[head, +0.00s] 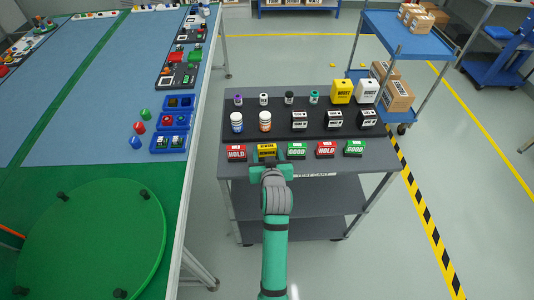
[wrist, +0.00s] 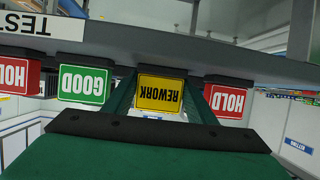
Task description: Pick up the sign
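A yellow sign reading REWORK (head: 266,150) stands in the row of signs along the near edge of the dark grey cart (head: 300,175). My gripper (head: 270,166) is right in front of it. In the wrist view the REWORK sign (wrist: 160,94) appears upside down, between the two green fingers of my gripper (wrist: 160,100). The fingers are spread, one on each side, close to the sign's edges. I cannot see contact. The gripper hides the sign's lower part in the head view.
A red HOLD sign (head: 236,153) stands left of it and a green GOOD sign (head: 297,151) close on the right, with another HOLD (head: 326,149) and GOOD (head: 355,148) beyond. Bottles and boxes stand behind. A table with a green turntable (head: 90,240) is at left.

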